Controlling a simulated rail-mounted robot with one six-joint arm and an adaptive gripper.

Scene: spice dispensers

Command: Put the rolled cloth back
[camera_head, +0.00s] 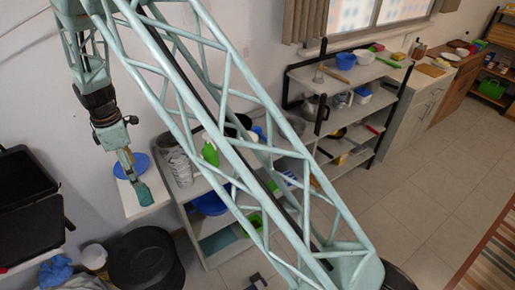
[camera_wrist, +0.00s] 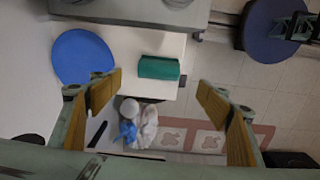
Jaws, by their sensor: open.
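A teal rolled cloth (camera_wrist: 158,67) lies on a white shelf top (camera_wrist: 118,28), near its edge, in the wrist view. A blue round plate (camera_wrist: 84,57) is to its left. My gripper (camera_wrist: 158,96) is open and empty, its two tan-padded fingers wide apart with the cloth beyond the gap between them. In the head view, my gripper (camera_head: 128,160) points down at the left, and the cloth (camera_head: 143,194) shows just below its fingers. The gripper partly covers the blue plate (camera_head: 138,164) there.
White shelves (camera_head: 218,250) with cans, a green bottle (camera_head: 210,152) and bowls stand right of the gripper. Dark bins (camera_head: 146,260) and a white bucket (camera_head: 94,257) stand on the floor below. My arm blocks the middle of the head view.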

